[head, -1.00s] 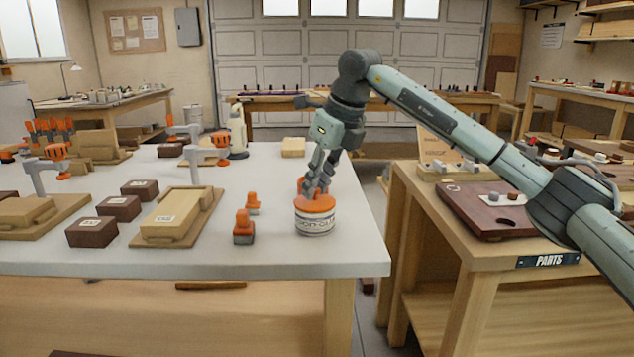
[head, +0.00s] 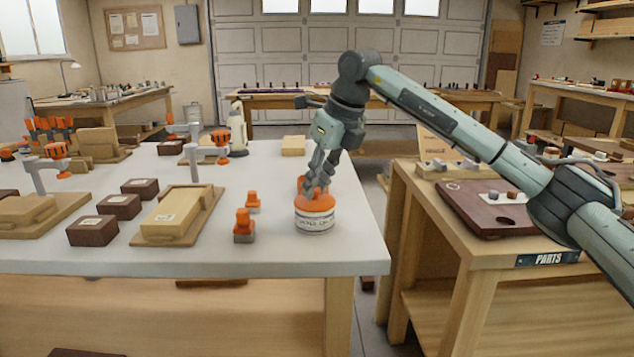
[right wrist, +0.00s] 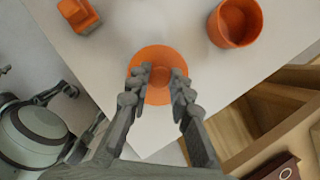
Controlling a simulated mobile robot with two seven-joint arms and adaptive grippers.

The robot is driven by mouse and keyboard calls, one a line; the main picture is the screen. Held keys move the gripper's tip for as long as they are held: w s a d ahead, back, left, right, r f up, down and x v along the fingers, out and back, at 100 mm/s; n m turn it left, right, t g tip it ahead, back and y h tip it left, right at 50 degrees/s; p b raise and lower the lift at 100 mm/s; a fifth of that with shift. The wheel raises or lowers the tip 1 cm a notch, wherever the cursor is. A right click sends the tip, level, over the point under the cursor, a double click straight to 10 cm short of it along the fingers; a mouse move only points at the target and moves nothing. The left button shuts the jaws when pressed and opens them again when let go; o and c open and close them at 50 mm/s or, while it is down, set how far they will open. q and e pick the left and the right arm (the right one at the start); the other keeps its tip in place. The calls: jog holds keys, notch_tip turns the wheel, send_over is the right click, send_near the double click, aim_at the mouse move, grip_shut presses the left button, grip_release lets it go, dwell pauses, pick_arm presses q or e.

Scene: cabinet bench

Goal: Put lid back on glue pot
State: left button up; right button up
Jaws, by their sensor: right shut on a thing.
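The glue pot (head: 315,225) stands upright near the right front corner of the grey-white bench, with a white printed label around it. The orange lid (head: 316,204) sits on top of the pot and looks level; whether it is fully seated I cannot tell. My right gripper (head: 318,187) reaches down from above and is shut on the lid's top. In the right wrist view, the round orange lid (right wrist: 153,62) lies between the fingers (right wrist: 159,80) and hides the pot. My left gripper is not in view.
An open orange cup (right wrist: 235,22) stands close to the pot. Orange-topped blocks (head: 244,227) stand left of it, then a wooden box on a board (head: 168,217) and dark boxes (head: 92,231). The parts bench (head: 425,205) is right, across a gap.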

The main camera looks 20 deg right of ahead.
jog(key=o, duration=1.4)
jog(key=shift+r+p, duration=2.8)
jog(key=shift+r, duration=0.75)
jog(key=shift+c, duration=0.3)
grip_shut()
jog(key=shift+f, duration=0.2)
